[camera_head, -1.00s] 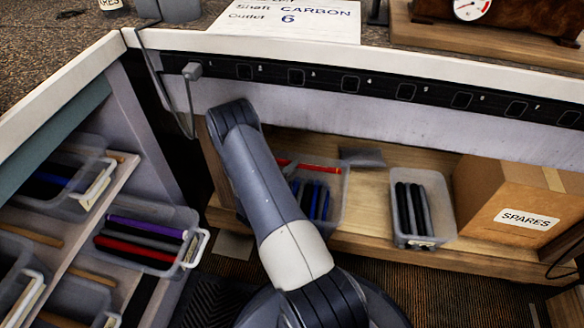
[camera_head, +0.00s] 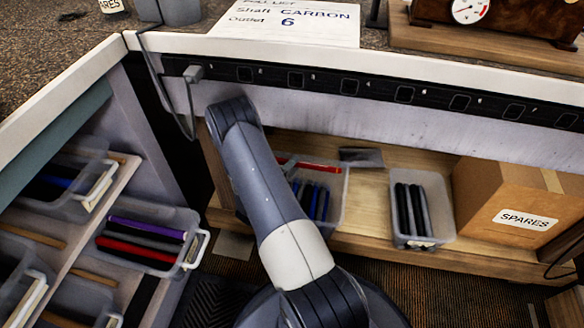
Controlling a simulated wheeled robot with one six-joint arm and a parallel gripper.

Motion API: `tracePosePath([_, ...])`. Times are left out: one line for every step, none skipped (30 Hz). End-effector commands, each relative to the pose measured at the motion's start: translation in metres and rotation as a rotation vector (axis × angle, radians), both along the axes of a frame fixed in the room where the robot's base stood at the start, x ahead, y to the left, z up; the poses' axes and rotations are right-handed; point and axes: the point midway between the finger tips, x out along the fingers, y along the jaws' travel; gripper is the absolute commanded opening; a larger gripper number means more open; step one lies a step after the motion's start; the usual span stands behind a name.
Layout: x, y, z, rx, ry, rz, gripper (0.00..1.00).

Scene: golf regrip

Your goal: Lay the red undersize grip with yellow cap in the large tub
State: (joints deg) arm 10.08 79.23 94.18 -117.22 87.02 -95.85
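A thin red piece (camera_head: 312,166) shows just right of my arm, along the back of a clear tub (camera_head: 338,205) that holds several blue grips (camera_head: 311,199). My arm covers the left part of this tub and perhaps the red piece's left end. Another red grip (camera_head: 135,251) lies in a clear tub (camera_head: 182,268) on the left shelf, beside purple and grey grips. I see no yellow cap on either. A narrower clear tub (camera_head: 446,224) on the right holds black grips. My gripper is not visible.
A SPARES carton (camera_head: 509,203) stands right of the black-grip tub. A small dark flat piece (camera_head: 361,157) lies behind the blue-grip tub. The white bench edge (camera_head: 430,68) and outlet strip (camera_head: 378,88) overhang the shelf (camera_head: 372,205). Bare shelf shows between the two tubs.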

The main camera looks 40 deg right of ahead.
Motion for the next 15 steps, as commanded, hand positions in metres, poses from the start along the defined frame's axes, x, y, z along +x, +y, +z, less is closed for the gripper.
tracePosePath([0.0001,0.0,0.0001,0.0,0.0,0.0,0.36])
tracePosePath([0.0001,0.0,0.0001,0.0,0.0,0.0,0.39])
tracePosePath([0.0001,0.0,0.0001,0.0,0.0,0.0,0.42])
tracePosePath([0.0001,0.0,0.0001,0.0,0.0,0.0,0.44])
tracePosePath([0.0001,0.0,0.0001,0.0,0.0,0.0,0.45])
tracePosePath([0.0001,0.0,0.0001,0.0,0.0,0.0,0.45])
tracePosePath([0.0001,0.0,0.0001,0.0,0.0,0.0,0.45])
tracePosePath([0.0001,0.0,0.0001,0.0,0.0,0.0,0.45])
tracePosePath([0.0001,-0.0001,0.0001,0.0,0.0,0.0,0.45])
tracePosePath([0.0001,-0.0001,0.0001,0.0,0.0,0.0,0.45])
tracePosePath([0.0001,0.0,0.0,0.0,0.0,0.0,0.45])
tracePosePath([-0.0001,0.0006,0.0001,0.0,0.0,0.0,0.45])
tracePosePath([-0.0002,0.0015,0.0002,0.0,0.0,0.001,0.45])
tracePosePath([-0.0005,0.0031,0.0003,0.0,0.0,0.001,0.45])
tracePosePath([-0.0014,0.0061,0.0004,0.001,0.0,0.001,0.45])
